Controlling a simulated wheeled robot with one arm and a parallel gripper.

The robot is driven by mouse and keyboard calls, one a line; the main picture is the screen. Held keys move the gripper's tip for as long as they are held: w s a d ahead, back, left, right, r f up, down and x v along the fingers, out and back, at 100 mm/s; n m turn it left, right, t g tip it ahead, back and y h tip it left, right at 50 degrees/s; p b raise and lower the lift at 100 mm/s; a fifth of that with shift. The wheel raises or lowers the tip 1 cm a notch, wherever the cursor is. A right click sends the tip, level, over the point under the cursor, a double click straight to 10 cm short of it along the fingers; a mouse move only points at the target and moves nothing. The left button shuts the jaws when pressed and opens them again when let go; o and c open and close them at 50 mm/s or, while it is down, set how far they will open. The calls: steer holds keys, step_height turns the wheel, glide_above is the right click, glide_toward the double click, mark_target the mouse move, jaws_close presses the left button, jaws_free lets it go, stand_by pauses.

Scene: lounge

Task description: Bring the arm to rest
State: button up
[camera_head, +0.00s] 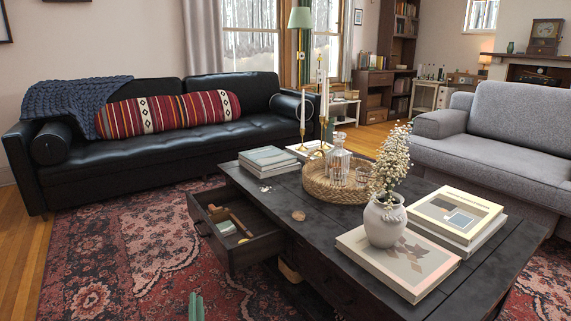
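A small part of my gripper (196,307) shows as green tips at the bottom edge, over the patterned rug. The tips look close together, but too little shows to tell whether they are open or shut. The rest of my arm is out of view. The tips are apart from the dark coffee table (290,216) and lie in front of its drawer (243,251). The drawer is pulled out to the left and holds a wooden-handled item (238,222) and a few small things.
On the table are a white vase with flowers (384,221), books (400,262), a wicker tray (318,190) with a decanter, and more books (268,160). A black sofa (180,155) and grey sofa (500,150) stand behind. The rug (110,255) at left is clear.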

steer(key=w+d+r+n+g+h+p, duration=0.1)
steer(key=w+d+r+g+h, duration=0.1)
steer(key=w+d+r+g, duration=0.45)
steer(key=s+d+r+n+g+p, duration=0.1)
steer(key=s+d+r+g, duration=0.1)
steer(key=s+d+r, duration=0.3)
steer(key=s+d+r+n+g+p, duration=0.1)
steer(key=s+d+r+g, duration=0.15)
steer(key=d, duration=0.45)
steer(key=s+d+r+n+g+h, duration=0.1)
steer(key=s+d+r+n+g, duration=0.1)
steer(key=s+d, duration=0.6)
steer(key=s+d+r+n+g+h+p, duration=0.1)
steer(key=s+d+r+g, duration=0.4)
steer(key=s, duration=1.7)
steer(key=s+d+r+n+g+h+p, duration=0.1)
steer(key=s+d+r, duration=0.4)
steer(key=s+d, duration=0.5)
steer(key=s+n+g, duration=0.1)
steer(key=s+g, duration=0.1)
steer(key=s, duration=0.3)
steer(key=shift+d+n+g, duration=0.3)
steer(key=shift+d, duration=0.05)
